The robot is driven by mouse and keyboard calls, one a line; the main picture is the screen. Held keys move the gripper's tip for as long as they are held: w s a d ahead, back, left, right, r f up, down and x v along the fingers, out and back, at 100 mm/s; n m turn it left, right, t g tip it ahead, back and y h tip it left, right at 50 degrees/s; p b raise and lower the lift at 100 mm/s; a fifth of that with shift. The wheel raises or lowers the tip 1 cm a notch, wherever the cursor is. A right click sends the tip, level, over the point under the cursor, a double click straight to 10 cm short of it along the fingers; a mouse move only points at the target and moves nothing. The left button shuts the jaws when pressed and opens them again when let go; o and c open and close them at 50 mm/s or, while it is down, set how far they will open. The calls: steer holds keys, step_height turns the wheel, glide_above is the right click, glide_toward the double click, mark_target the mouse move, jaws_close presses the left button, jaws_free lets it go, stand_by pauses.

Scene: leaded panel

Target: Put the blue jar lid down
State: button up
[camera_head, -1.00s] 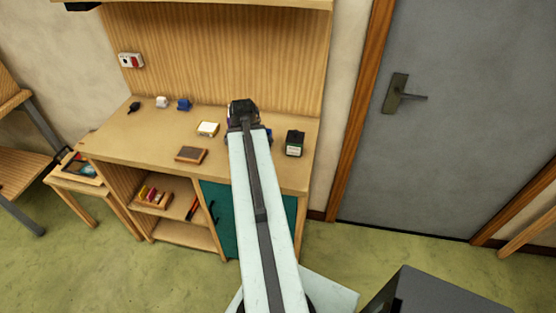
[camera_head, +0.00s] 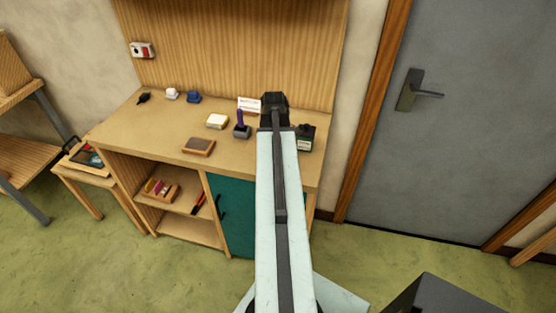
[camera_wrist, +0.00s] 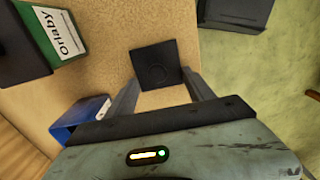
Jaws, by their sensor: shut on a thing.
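My gripper (camera_wrist: 161,92) is shut on a dark square plate with a round mark (camera_wrist: 155,63), which I take for the jar lid; it looks near black, not blue. In the wrist view it is over the tan bench top (camera_wrist: 115,55), near its edge; I cannot tell whether it touches. A blue jar (camera_wrist: 82,118) with a pale label stands left of the fingers, partly hidden by my gripper. In the head view my gripper (camera_head: 275,101) is above the bench's right side and hides the lid.
A green jar (camera_wrist: 55,38) with a dark top and white label stands at upper left in the wrist view. In the head view are a grey block with a purple stick (camera_head: 241,128), a white card (camera_head: 249,104) and a brown block (camera_head: 198,146).

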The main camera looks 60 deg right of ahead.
steer(key=shift+f, duration=0.25)
steer(key=o, duration=1.3)
steer(key=shift+r, duration=0.1)
step_height(320, 180, up, 12)
steer(key=p, duration=1.2)
steer(key=shift+r, duration=0.15)
